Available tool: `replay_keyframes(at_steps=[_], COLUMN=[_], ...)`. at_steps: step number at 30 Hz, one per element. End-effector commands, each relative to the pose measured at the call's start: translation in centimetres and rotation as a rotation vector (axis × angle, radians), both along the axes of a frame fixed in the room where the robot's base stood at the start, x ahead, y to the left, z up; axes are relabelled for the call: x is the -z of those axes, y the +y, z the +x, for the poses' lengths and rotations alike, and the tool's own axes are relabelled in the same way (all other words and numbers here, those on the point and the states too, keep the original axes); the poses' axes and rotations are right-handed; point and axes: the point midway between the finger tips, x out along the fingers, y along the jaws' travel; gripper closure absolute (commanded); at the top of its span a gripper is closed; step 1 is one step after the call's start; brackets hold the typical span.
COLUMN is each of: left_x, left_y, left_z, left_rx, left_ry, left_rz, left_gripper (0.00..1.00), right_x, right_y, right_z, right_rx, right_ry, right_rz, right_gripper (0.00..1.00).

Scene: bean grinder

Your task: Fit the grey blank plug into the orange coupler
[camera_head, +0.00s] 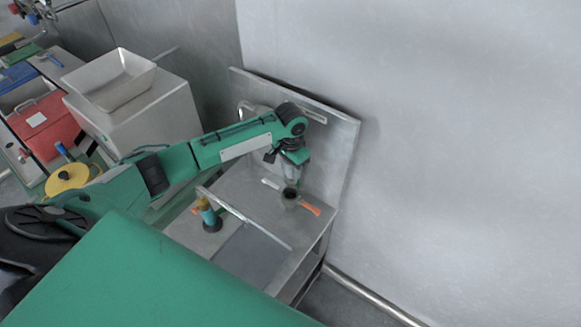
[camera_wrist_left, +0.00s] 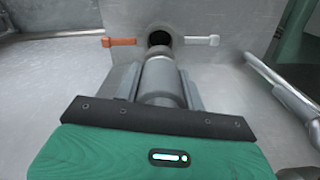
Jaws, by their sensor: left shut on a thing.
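The grey plug (camera_wrist_left: 160,80) is a smooth cylinder held between the fingers of my left gripper (camera_wrist_left: 158,88), which is shut on it. In the head view my left gripper (camera_head: 292,178) hangs over the coupler. The coupler (camera_wrist_left: 159,38) shows a dark round opening, with an orange lever on one side and a pale lever on the other. It also shows in the head view (camera_head: 290,194). The plug's far end overlaps the opening's near edge in the wrist view; I cannot tell whether it touches. My right gripper is not in view.
The coupler is on a grey metal bench (camera_head: 235,187) with an upright back panel (camera_head: 338,150). A blue and orange fitting (camera_head: 208,213) stands on the bench's left. A metal rail (camera_head: 245,218) runs across the bench top. A pale basin (camera_head: 110,82) is at back left.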

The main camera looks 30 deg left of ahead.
Motion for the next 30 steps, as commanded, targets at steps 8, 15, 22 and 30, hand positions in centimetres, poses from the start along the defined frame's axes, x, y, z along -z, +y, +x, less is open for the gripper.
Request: replay_keyframes(at_steps=[8,15,22,30], left_x=[-0.3,1.6,3.9,5.6], left_y=[0.0,0.0,0.0,0.0], left_z=[0.0,0.0,0.0,0.0], left_rx=[-0.001,-0.001,0.000,0.000], left_ry=[-0.001,-0.001,-0.001,-0.002], left_rz=[-0.001,0.000,-0.001,-0.001], left_gripper=[0.98,0.98,0.98,0.98], right_x=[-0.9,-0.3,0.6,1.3], right_y=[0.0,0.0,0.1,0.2], right_z=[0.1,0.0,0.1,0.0], right_rx=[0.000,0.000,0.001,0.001], right_ry=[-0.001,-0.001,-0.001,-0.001], right_rz=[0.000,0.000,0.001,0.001], right_gripper=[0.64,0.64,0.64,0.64])
